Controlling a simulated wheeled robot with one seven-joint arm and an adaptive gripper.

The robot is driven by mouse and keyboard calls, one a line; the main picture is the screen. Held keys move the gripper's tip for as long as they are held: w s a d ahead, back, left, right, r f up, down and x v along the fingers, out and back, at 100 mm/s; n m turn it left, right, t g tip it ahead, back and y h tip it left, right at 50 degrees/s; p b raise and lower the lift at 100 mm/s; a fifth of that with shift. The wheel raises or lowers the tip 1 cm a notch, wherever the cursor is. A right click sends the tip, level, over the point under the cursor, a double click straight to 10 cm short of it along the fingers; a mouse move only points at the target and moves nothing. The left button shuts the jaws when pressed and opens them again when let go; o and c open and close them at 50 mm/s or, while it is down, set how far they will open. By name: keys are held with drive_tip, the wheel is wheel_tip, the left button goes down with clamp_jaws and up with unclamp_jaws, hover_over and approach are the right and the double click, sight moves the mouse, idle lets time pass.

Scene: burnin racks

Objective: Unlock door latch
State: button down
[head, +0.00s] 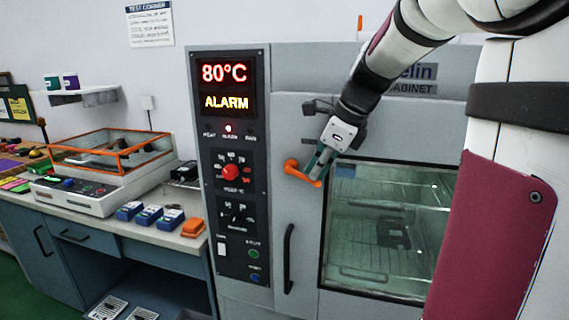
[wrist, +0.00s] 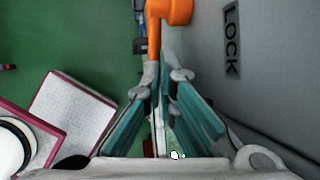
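The door latch is an orange handle (head: 302,172) on the front of the grey cabinet, left of the door window. In the wrist view the orange latch (wrist: 170,12) is at the top centre, with its narrow arm pointing down to my fingertips. My gripper (head: 320,167) is at the latch's right end in the head view. In the wrist view my gripper (wrist: 165,75) has its teal-padded fingers close together with a narrow gap between them. The latch arm meets the left fingertip. Whether the fingers grip it is hidden.
The LOCK label (wrist: 231,40) is on the cabinet face at right in the wrist view. A black door handle (head: 288,258) is below the latch. The control panel (head: 233,165) shows 80°C and ALARM. A workbench (head: 110,222) with instruments stands at left.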

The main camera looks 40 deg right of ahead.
sight(314, 184)
wheel_tip(314, 184, down, 2)
drive_tip(key=t+b, duration=0.1)
drive_tip(key=t+y+b, duration=0.1)
drive_tip(key=b, duration=0.1)
drive_tip(key=shift+d+f+t+y, duration=0.1)
drive_tip(key=shift+f+t+y, duration=0.05)
drive_tip(key=shift+t+y, duration=0.15)
drive_tip(key=t+b, duration=0.1)
drive_tip(key=b, duration=0.1)
drive_tip(key=f+t+y+b, duration=0.2)
drive_tip(key=b, duration=0.1)
drive_tip(key=shift+w+a+f+m+b, duration=0.25)
drive_tip(key=shift+w+m+b, duration=0.05)
drive_tip(key=shift+m+b, duration=0.1)
drive_tip(key=t+b, duration=0.1)
drive_tip(key=y+b, duration=0.1)
drive_tip(key=f+t+b, duration=0.1)
drive_tip(key=shift+w+a+f+t+y, duration=0.1)
drive_tip(key=shift+w+a+t+y, duration=0.2)
drive_tip(key=shift+y, duration=0.1)
drive_tip(key=shift+w+a+f+m+t+y+b, duration=0.2)
drive_tip(key=shift+w+m+t+y+b, duration=0.15)
drive_tip(key=shift+t+y+b, duration=0.4)
drive_tip(key=shift+w+a, duration=0.15)
drive_tip(key=shift+a, duration=0.05)
drive_tip(key=shift+f+b, duration=0.1)
drive_tip(key=shift+b, duration=0.2)
